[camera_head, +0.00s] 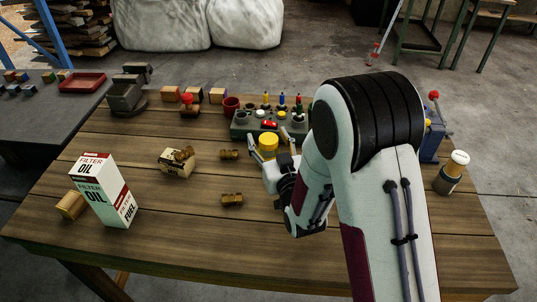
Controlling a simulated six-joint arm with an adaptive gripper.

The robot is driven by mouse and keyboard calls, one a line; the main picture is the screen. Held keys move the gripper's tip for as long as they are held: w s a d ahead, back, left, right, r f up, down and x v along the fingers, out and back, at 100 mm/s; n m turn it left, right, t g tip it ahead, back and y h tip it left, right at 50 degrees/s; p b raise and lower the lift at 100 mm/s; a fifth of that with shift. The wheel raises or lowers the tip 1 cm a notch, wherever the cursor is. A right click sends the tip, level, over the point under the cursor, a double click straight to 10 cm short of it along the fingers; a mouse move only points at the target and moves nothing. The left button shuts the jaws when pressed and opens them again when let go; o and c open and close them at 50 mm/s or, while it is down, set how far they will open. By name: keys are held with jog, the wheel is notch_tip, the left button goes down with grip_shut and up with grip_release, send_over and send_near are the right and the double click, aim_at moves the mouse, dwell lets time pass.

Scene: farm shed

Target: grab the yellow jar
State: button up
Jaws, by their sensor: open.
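The yellow jar (268,143) stands on the wooden table (150,220), near the middle, in front of a green tray-like holder. It looks like a short yellow cylinder with a yellow top. My gripper (279,149) is open, with its fingers close around or beside the jar; I cannot tell whether they touch it. My arm hides the table to the right of the gripper.
The green holder (240,127) with small coloured items stands just behind the jar. Brass fittings (232,199) lie to the left. A filter oil box (103,190) stands at front left, a vise (126,95) at back left. A white-topped bottle (452,172) stands at right.

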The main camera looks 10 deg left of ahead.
dwell(0.3)
jog(key=c, duration=1.5)
jog(key=shift+o, duration=0.2)
jog(key=shift+r, duration=0.15)
jog(key=shift+r, duration=4.9)
